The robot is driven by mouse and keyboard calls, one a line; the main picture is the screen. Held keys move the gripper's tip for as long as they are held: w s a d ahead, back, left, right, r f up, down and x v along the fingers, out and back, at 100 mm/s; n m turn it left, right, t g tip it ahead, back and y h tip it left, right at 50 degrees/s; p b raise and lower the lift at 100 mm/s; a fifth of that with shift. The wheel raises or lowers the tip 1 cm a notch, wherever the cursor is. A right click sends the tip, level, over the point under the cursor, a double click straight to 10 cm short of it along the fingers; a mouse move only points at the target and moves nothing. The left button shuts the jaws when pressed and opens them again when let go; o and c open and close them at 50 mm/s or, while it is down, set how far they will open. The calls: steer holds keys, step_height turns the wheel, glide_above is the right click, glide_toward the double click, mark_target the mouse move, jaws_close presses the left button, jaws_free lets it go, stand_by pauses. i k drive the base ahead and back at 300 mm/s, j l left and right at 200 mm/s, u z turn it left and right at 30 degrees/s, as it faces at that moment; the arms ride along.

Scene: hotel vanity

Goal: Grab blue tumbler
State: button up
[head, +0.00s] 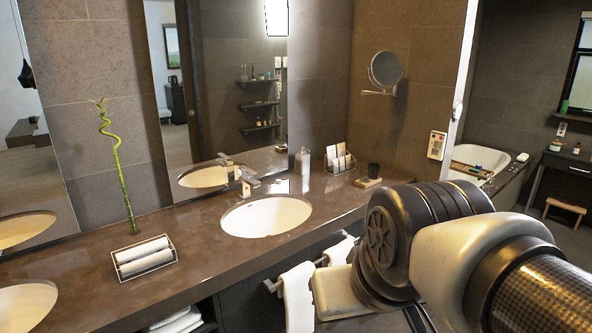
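A small dark tumbler (374,170) stands upright at the right end of the vanity counter, on or right beside a light wooden tray (367,182). It looks nearly black here, and I cannot make out a clear blue. No other cup that looks like a blue tumbler is visible. My arm fills the lower right. A pale block that seems to be the body of my gripper (338,293) shows in front of the counter's front edge, below and nearer than the tumbler. Its fingertips are not visible, so I cannot see whether it is open or holds anything.
The brown counter (200,232) holds a sink (266,216), a faucet (244,181), a bottle (303,160), a rack of cards (340,161), a rolled-towel holder (145,258) and a bamboo stalk (118,165). White towels (298,298) hang in front. A round mirror (386,69) is on the wall above the tumbler.

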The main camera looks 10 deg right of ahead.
mark_target(375, 168)
steer(key=z, duration=0.75)
steer(key=u, duration=0.3)
steer(key=i+l+u, duration=0.75)
steer(key=i+l, duration=0.2)
steer(key=l, duration=0.15)
steer(key=i+l+u, duration=0.15)
steer(key=l, duration=0.25)
steer(key=i+l, duration=0.2)
steer(key=l, duration=0.15)
steer(key=i+l, duration=0.2)
steer(key=l, duration=0.15)
steer(key=i+l, duration=0.2)
steer(key=l, duration=0.15)
steer(key=i+l, duration=0.15)
steer(key=l, duration=0.25)
steer(key=i+l+u, duration=0.1)
steer(key=l, duration=0.25)
steer(key=i+l, duration=0.45)
steer(key=l, duration=0.3)
